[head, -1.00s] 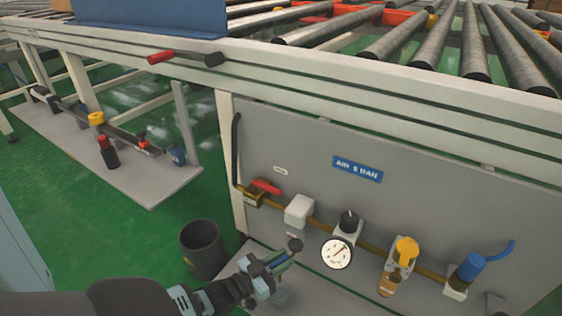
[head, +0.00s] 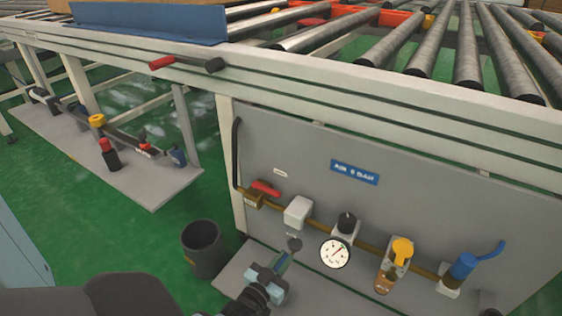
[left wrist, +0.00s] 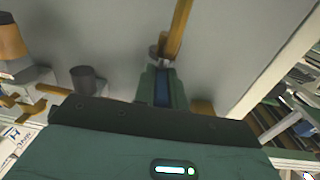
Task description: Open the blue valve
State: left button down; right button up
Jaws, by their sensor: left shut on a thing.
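A blue valve handle lies between the two green fingers of my left gripper in the left wrist view (left wrist: 162,88). It shows as a narrow blue strip (head: 284,260) in the head view. My left gripper (head: 277,270) is shut on it, low in front of the grey panel. A dark round end (head: 294,244) sits just beyond the fingertips. In the left wrist view a brass-coloured pipe (left wrist: 178,30) runs up from the valve. The fingers hide much of the handle and the valve body. My right gripper is not in view.
The grey panel (head: 300,150) carries a red lever (head: 265,188), a round gauge (head: 335,253), a yellow knob (head: 402,252) and a blue-capped fitting (head: 463,265). A dark bin (head: 203,248) stands left of the panel. The conveyor frame (head: 400,80) runs above.

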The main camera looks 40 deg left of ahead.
pick_arm(q)
jog(key=shift+n+y, duration=0.3)
jog(key=shift+y, duration=0.2)
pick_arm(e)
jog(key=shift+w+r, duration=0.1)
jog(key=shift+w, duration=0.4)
pick_arm(q)
jog(key=c, duration=1.4)
grip_release()
jog(key=shift+c, duration=0.2)
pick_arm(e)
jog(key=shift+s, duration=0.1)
pick_arm(q)
jog(key=shift+s+d, duration=0.1)
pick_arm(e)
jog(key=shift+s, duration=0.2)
